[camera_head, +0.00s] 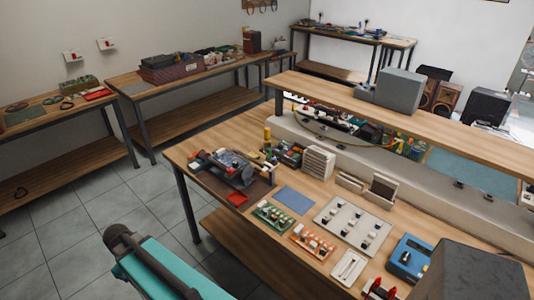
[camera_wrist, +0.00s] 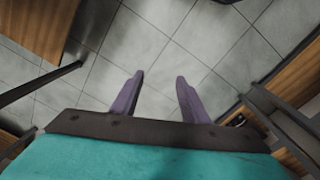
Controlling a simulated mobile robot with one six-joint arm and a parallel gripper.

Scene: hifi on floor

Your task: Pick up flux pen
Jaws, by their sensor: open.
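My gripper (camera_wrist: 157,88) shows in the wrist view with its two purple fingers apart and nothing between them. Below it is only the grey tiled floor. I cannot make out the flux pen for certain in either view. On the near workbench (camera_head: 185,151) in the head view, a small white tray (camera_head: 339,275) holds thin, light items too small to identify. My teal arm is at the bottom left of the head view, in front of this bench and apart from the tray.
A white panel with knobs (camera_head: 330,222), green (camera_head: 262,217) and orange (camera_head: 302,239) boards, a blue mat (camera_head: 294,200) and a blue device (camera_head: 408,257) crowd the bench. A dark grey box (camera_head: 470,275) stands at bottom right. Tiled floor (camera_head: 75,220) is clear on the left.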

